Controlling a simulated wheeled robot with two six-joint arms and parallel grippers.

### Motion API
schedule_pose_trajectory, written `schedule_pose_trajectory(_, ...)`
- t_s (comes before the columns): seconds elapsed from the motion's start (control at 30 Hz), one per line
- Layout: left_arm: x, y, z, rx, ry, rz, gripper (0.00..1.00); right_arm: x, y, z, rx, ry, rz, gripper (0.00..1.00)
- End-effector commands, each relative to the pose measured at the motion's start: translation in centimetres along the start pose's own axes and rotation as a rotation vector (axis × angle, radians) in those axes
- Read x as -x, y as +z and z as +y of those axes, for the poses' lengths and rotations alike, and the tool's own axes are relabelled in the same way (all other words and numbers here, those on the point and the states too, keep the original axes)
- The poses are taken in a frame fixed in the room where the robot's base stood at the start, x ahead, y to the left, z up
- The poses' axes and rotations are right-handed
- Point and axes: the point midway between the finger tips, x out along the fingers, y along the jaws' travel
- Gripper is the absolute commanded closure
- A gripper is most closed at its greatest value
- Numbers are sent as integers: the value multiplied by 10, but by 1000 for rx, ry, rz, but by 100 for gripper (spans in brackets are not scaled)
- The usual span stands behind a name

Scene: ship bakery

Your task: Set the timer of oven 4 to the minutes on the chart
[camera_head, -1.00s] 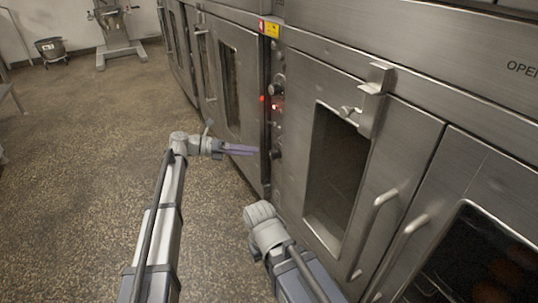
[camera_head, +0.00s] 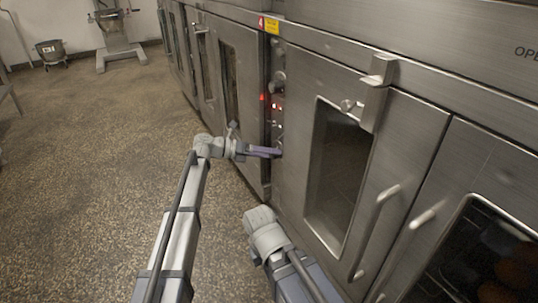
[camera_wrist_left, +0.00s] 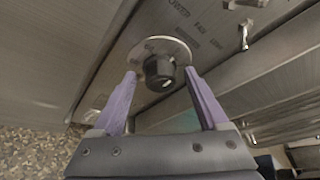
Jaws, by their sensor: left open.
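Oven 4 has a narrow control panel (camera_head: 276,125) under a red "4" tag (camera_head: 262,24). Small red lit digits (camera_head: 277,106) show on it, too small to read. A dark timer knob (camera_wrist_left: 159,70) on a round marked plate (camera_wrist_left: 150,48) fills the middle of the left wrist view. My left gripper (camera_head: 277,152) is at the panel's lower part, its purple fingers largely hiding the knob there. In the left wrist view the open fingers (camera_wrist_left: 161,76) stand on both sides of the knob; contact cannot be told. My right arm shows at the bottom, without fingers. No chart is visible.
The oven door (camera_head: 340,165) with its window, latch (camera_head: 376,95) and handle (camera_head: 374,230) is right of the panel. A yellow label (camera_head: 272,27) sits above the panel. Open floor (camera_head: 90,170) lies to the left; a mixer stand (camera_head: 118,40) and bowl (camera_head: 52,50) are far back.

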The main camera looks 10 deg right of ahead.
Motion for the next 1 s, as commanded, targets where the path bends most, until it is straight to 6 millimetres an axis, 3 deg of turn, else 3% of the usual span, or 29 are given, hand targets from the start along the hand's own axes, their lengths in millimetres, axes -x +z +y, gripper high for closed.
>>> schedule_pose_trajectory(0.07,0,0,0,0,0,0,24,0,0,0,0,0,0,100)
schedule_pose_trajectory(0.73,0,0,0,0,-1,0,100,0,0,0,0,0,0,100)
schedule_pose_trajectory(1.0,0,0,-2,-21,7,0,100,2,0,0,0,0,0,100)
